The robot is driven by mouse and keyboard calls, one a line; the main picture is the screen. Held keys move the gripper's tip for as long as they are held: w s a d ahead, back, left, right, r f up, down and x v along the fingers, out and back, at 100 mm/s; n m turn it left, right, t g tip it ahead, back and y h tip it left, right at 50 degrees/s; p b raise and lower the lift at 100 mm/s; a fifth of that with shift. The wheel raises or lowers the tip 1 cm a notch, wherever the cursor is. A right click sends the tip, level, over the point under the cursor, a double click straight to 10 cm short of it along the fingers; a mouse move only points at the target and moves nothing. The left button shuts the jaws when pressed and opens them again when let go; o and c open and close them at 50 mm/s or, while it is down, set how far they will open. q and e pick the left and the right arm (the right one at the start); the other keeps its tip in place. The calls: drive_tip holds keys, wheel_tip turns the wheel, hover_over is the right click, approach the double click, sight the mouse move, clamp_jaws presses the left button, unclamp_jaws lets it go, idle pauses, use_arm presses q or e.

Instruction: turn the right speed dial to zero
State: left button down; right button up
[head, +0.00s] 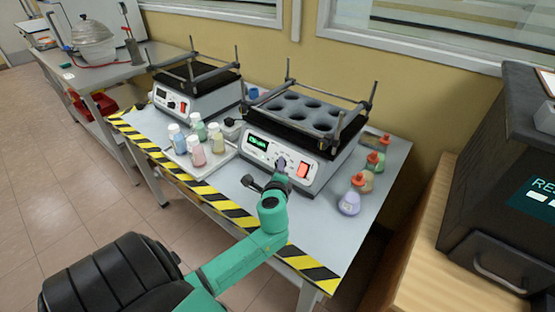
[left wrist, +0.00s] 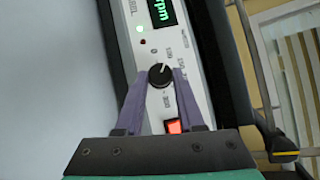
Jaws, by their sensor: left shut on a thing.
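The right shaker (head: 312,130) stands on the grey table, with a lit green display (head: 258,143) and a red switch (head: 304,170) on its front panel. My left gripper (head: 281,164) is at this panel, between the display and the switch. In the left wrist view, its purple fingers are shut on the black speed dial (left wrist: 159,76), one on each side. The dial's white mark points up and slightly right in that view, away from the gripper's palm. The display reads "rpm", but its number is cut off. In the head view the gripper hides the dial. My right gripper is not in view.
A second shaker (head: 190,90) stands farther left. Several capped bottles (head: 197,150) stand on a tray left of the panel. Several flasks with orange caps (head: 350,202) stand at the right. A striped edge (head: 228,208) runs along the table's front. A dark machine (head: 500,190) is at far right.

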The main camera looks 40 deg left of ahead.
use_arm(q)
drive_tip(key=shift+w+r+n+g+h+p, duration=0.2)
drive_tip(key=shift+n+g+p, duration=0.45)
drive_tip(key=shift+n+p, duration=0.7)
drive_tip(key=shift+s+r+n+g+h+p, duration=0.1)
drive_tip(key=shift+n+g+h+p, duration=0.45)
drive_tip(key=shift+p, duration=1.2)
drive_tip(key=shift+w+r+n+g+h+p, duration=0.15)
drive_tip(key=shift+n+g+p, duration=0.55)
drive_tip(key=shift+n+p, duration=0.85)
drive_tip(key=c, duration=0.5)
unclamp_jaws()
drive_tip(key=v, duration=1.4)
drive_tip(key=shift+s+d+r, duration=0.1)
drive_tip(key=shift+s+d, duration=0.05)
drive_tip(key=shift+d, duration=0.1)
